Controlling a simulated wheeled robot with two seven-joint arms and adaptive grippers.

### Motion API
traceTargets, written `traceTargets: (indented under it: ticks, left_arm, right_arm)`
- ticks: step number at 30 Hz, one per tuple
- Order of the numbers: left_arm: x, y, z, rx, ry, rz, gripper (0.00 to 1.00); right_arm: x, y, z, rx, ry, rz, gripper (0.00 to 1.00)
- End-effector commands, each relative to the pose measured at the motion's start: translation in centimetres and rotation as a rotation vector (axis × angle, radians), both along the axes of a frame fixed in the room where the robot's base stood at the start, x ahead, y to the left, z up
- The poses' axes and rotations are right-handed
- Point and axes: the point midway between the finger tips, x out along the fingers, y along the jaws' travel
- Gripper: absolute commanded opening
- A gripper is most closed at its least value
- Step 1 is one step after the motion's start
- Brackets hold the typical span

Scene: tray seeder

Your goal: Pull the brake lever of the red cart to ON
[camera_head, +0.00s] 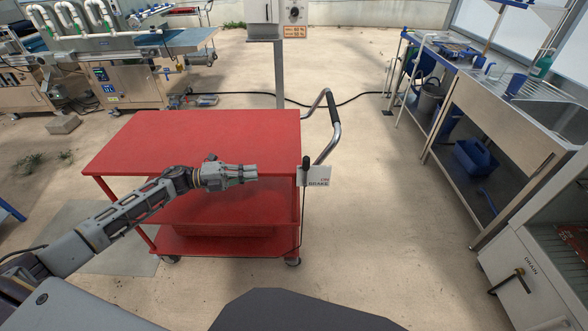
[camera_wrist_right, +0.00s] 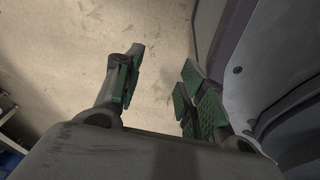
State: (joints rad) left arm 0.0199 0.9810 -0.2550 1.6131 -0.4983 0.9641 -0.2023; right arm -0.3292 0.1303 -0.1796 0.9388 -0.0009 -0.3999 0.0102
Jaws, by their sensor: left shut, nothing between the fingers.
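The red cart (camera_head: 200,130) stands in front of me with a flat top and lower shelves. At its right front corner is the brake lever (camera_head: 306,164), a dark upright handle with a thin rod below it. A white sign reading BRAKE (camera_head: 319,177) sits just beside it. My left gripper (camera_head: 254,173) is shut and empty. In the head view it appears in front of the cart's near edge, to the left of the lever and apart from it. My right gripper (camera_wrist_right: 158,92) shows only in the right wrist view, with its green-padded fingers apart and nothing between them.
The cart's push handle (camera_head: 335,135) rises at its right end. A post with a control box (camera_head: 280,75) stands behind the cart. A sink bench (camera_head: 500,125) and a white cabinet marked DRAIN (camera_head: 510,262) are at the right. The floor between cart and bench is clear.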

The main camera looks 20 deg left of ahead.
Motion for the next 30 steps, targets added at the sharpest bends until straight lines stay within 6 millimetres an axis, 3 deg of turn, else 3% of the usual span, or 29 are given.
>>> traceTargets:
  ticks: [11, 30]
  left_arm:
    - [0.6, -1.1, 0.0, -0.003, 0.000, 0.001, 0.00]
    - [3.5, -7.4, 0.0, -0.003, 0.000, 0.001, 0.00]
  right_arm:
    - [-0.1, -0.1, 0.0, -0.001, 0.000, 0.000, 0.40]
    - [-1.1, -0.4, -0.2, -0.005, 0.013, 0.001, 0.40]
